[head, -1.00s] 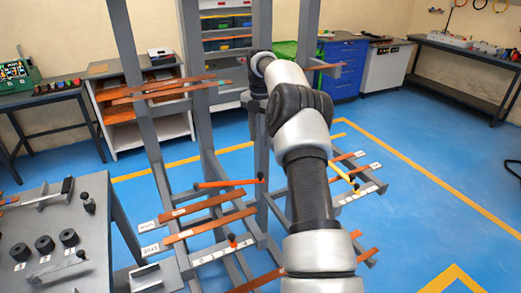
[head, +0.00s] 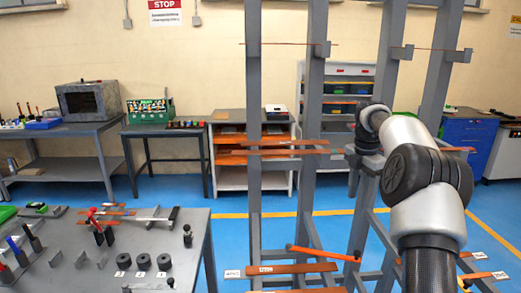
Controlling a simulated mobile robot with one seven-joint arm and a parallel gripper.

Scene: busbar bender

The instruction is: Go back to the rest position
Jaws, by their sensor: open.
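My arm rises from the bottom right of the head view, bends at its dark elbow and reaches towards the grey rack. Its far end is by a rack upright, and my gripper's fingers cannot be made out there. The grey rack (head: 254,90) stands in the middle and right, bearing copper bars at several heights. More copper bars (head: 275,152) are higher up.
A grey workbench (head: 80,268) at left front holds several black cylinders (head: 142,262), a hammer-like tool (head: 160,217) and red and blue-handled tools. Benches and a shelf unit (head: 225,118) line the back wall. Blue floor between is clear.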

